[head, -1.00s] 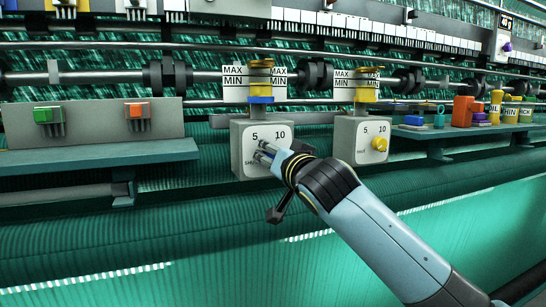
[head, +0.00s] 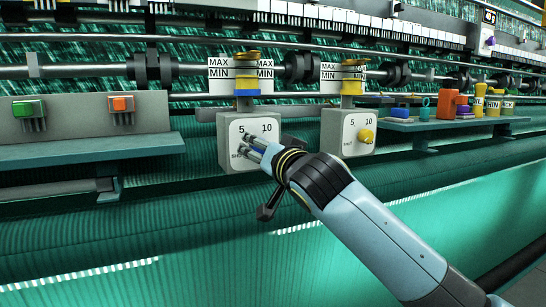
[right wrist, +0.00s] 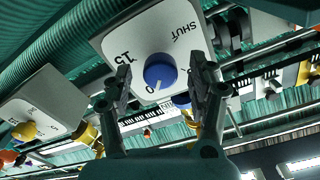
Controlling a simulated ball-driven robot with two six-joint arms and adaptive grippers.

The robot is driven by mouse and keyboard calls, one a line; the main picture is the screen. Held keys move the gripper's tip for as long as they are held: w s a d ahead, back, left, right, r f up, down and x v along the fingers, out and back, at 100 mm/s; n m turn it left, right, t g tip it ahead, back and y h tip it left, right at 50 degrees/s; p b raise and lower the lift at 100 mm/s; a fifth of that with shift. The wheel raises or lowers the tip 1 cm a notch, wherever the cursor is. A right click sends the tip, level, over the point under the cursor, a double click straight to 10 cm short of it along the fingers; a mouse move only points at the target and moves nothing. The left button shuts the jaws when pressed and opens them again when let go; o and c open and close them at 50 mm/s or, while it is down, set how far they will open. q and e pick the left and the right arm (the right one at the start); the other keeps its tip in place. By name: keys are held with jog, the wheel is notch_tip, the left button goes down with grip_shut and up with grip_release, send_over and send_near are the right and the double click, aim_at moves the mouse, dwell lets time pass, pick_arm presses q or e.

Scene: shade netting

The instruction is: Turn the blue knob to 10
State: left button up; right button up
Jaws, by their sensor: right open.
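The blue knob (right wrist: 160,72) sits on the face of a pale box (head: 238,131) marked 5, 10 and SHUT. In the right wrist view the box face is upside down, and a pale mark on the knob's lower edge lies near the partly hidden 10. My right gripper (head: 250,150) is in front of this face and hides most of the knob in the head view. In the right wrist view its open fingers (right wrist: 159,84) stand on either side of the knob, with visible gaps. I cannot tell how far the tips are from the face. My left gripper is not in view.
A similar box with a yellow knob (head: 366,135) stands to the right. A shelf (head: 415,126) beyond it holds small coloured items. Green netting (head: 130,230) hangs below.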

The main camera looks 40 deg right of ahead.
jog(key=v, duration=1)
jog(key=shift+s, duration=0.25)
jog(key=shift+f, duration=0.1)
notch_tip(320, 180, down, 24)
jog(key=d+g, duration=0.2)
jog(key=g, duration=0.3)
jog(key=s+f+n+g+y, duration=0.1)
jog(key=s+f, duration=0.2)
jog(key=f, duration=0.3)
jog(key=s+f+g, duration=0.2)
jog(key=s+f, duration=0.1)
jog(key=f, duration=0.4)
jog(key=s+f+n+g+y, duration=0.1)
jog(key=s+f, duration=0.3)
jog(key=f, duration=0.2)
jog(key=s+a+f+n+g, duration=0.15)
jog(key=s+f+g, duration=0.25)
jog(key=s+f, duration=1.05)
jog(key=s+a+f+n+g, duration=0.1)
jog(key=s+f, duration=0.3)
jog(key=s, duration=0.6)
jog(key=s+a+f+n+g+y, duration=0.1)
jog(key=s+f+n+g, duration=0.1)
jog(key=s, duration=0.8)
jog(key=shift+s+a+f+n+g+y, duration=0.3)
jog(key=shift+a+f+n, duration=0.1)
jog(key=shift+f+n, duration=0.45)
